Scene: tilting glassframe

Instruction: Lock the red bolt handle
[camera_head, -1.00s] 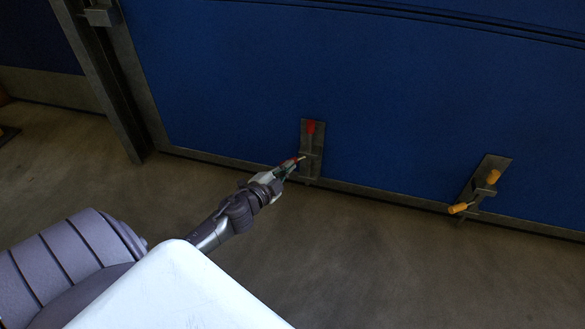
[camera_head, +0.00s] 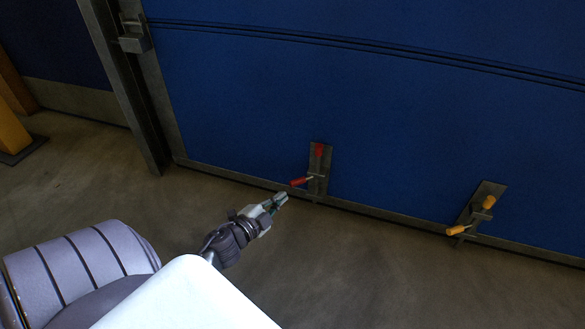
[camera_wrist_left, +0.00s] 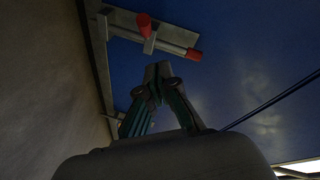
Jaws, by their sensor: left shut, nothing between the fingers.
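The red bolt handle (camera_head: 299,182) sticks out to the left from a grey metal bolt plate (camera_head: 316,190) low on the blue panel. A second red grip (camera_head: 319,150) sits at the top of the same plate. In the left wrist view, the jutting red handle (camera_wrist_left: 144,25) and the other red grip (camera_wrist_left: 194,54) show beyond my fingers. My left gripper (camera_head: 282,198) is shut and empty, just below and left of the handle, apparently apart from it. Its closed fingertips also show in the wrist view (camera_wrist_left: 158,68). My right gripper is not in view.
A similar bolt with yellow grips (camera_head: 457,230) is on the panel to the right. A grey metal post (camera_head: 140,110) stands at the panel's left edge. A yellow post (camera_head: 12,130) is at the far left. The floor in front is clear.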

